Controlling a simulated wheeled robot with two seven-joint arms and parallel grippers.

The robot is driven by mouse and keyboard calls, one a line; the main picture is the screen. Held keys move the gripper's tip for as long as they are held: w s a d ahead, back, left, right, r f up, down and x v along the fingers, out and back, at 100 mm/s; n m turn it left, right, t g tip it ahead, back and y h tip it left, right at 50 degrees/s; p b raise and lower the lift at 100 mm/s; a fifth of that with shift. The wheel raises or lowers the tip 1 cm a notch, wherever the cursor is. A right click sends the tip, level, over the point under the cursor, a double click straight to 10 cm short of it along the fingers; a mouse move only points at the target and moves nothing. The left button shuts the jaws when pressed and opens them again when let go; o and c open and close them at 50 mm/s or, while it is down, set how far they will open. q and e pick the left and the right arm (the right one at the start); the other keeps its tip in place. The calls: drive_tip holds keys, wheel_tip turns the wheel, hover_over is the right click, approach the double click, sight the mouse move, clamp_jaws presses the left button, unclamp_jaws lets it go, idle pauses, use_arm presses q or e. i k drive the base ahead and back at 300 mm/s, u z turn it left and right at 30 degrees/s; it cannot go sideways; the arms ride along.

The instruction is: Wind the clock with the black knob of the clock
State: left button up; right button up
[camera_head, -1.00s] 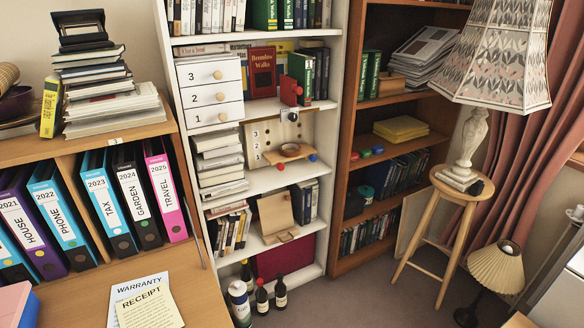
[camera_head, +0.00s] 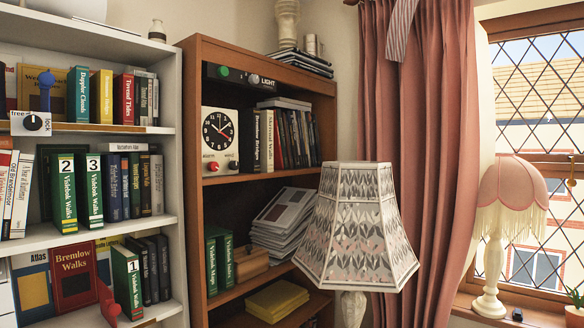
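The clock (camera_head: 220,140) stands upright on an upper shelf of the brown bookcase, at its left end. Neither of my grippers is in view.
Books (camera_head: 282,138) stand right of the clock. Above it is a dark panel (camera_head: 240,77) with a green button and "LIGHT". A patterned lampshade (camera_head: 358,225) stands in front of the bookcase's lower right. A black dial (camera_head: 33,122) marked "free" and "lock" is on the white bookcase.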

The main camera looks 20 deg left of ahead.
sight(234, 165)
drive_tip(key=u, duration=0.4)
drive_tip(key=i, duration=1.1)
drive_tip(key=u, duration=1.2)
drive_tip(key=i, duration=0.2)
